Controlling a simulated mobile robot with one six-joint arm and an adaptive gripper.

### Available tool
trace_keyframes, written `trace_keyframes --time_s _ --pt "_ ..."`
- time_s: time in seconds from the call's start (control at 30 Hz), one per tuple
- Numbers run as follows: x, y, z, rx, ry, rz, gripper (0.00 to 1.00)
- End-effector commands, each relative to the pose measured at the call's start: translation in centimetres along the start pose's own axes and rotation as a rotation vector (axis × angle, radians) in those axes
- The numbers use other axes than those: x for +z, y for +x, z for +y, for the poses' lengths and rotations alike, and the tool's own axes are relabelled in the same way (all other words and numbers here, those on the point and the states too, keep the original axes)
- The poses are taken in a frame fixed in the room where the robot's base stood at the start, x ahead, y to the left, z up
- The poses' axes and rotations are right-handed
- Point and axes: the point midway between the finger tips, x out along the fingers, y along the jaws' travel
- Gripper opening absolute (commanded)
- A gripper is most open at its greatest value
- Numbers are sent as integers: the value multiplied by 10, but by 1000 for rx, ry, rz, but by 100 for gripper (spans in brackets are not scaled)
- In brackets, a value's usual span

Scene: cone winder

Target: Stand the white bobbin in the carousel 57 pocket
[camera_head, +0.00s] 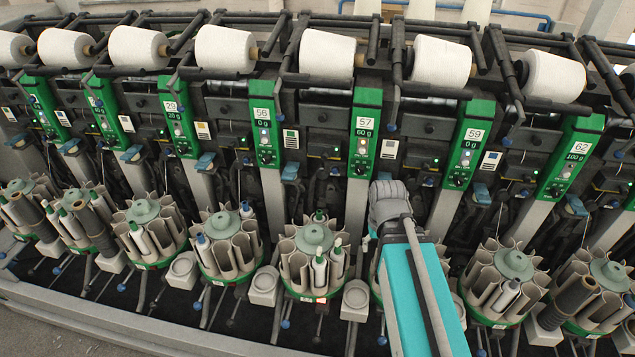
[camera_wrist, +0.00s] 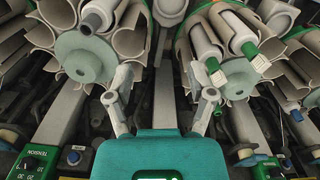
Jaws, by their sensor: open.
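Carousel 57 (camera_head: 303,236), a ring of beige pockets with a pale green hub, stands below the panel marked 57 (camera_head: 365,125) in the head view. White bobbins (camera_head: 320,270) with white and green tips stand in its front pockets. The carousel at right in the wrist view (camera_wrist: 239,84) appears to be the same one, with green-tipped white bobbins (camera_wrist: 206,45). I cannot tell which white bobbin the task means. My gripper (camera_wrist: 162,98) is open and empty, its fingers apart between two carousels. In the head view my arm hides much of the carousel right of 57.
Small empty cups (camera_head: 355,297) stand between the carousels. The left carousel in the wrist view (camera_wrist: 83,56) holds a grey-tipped white bobbin (camera_wrist: 97,17). Panel columns and dark guides rise behind the carousels. White cones (camera_head: 327,54) line the top.

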Motion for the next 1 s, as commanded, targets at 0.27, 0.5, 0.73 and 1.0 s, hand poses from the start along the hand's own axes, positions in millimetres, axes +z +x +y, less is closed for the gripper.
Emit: trace_keyframes --time_s 0.27,0.5,0.73,1.0 --pt "-72 -8 -23 0 -234 0 71" --pt "-160 -18 -76 -1 -580 1 71" --pt "-218 -24 -124 -1 -852 1 71" --pt "-235 -26 -143 -1 -958 1 71"
